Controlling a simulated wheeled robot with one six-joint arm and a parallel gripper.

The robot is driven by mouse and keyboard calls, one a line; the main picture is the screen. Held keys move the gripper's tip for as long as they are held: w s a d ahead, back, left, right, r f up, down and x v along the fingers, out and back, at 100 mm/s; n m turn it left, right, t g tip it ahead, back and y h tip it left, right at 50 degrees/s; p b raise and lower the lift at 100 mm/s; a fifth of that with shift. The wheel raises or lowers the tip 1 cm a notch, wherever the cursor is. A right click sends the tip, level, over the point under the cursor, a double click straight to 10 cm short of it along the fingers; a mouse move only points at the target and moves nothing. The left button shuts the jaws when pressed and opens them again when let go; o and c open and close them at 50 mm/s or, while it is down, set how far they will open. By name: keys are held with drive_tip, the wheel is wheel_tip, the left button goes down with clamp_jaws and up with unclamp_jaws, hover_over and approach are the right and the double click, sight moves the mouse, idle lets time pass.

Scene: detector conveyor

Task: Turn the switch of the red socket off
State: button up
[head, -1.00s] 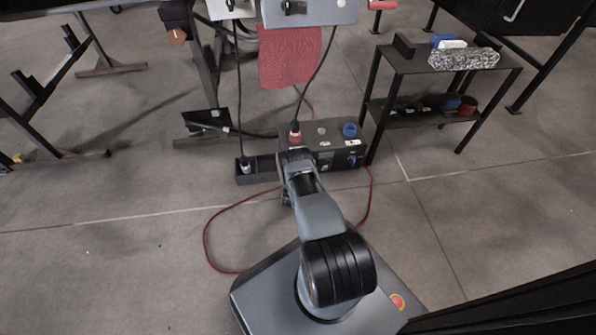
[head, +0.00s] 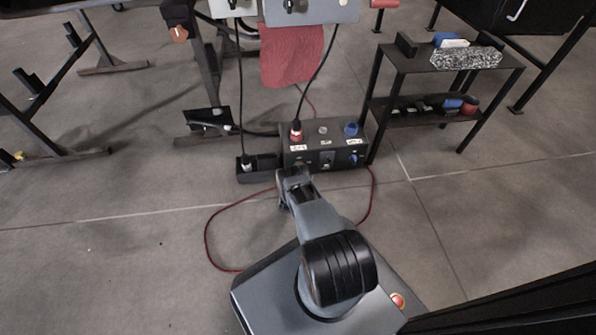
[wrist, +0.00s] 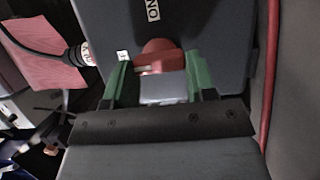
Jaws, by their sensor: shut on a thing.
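A dark socket box (head: 312,157) stands on the floor, with a red socket (head: 296,136) at its top left and a black plug in it. In the head view my arm's end is in front of the left part of the box, and the red knob cannot be made out.
A blue socket (head: 351,129) and a blue switch (head: 353,158) are at the box's right. A low black tray (head: 256,168) with a plug stands at its left. A red cable (head: 208,238) loops on the floor around my base. A black shelf table (head: 440,62) stands at right.

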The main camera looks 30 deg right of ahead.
idle(0.5)
drive_tip(key=o, duration=0.9)
drive_tip(key=shift+o, duration=0.2)
drive_tip(key=p+v, duration=0.5)
drive_tip(key=v, duration=0.8)
drive_tip(key=shift+s+a, duration=0.25)
drive_tip(key=shift+a, duration=0.05)
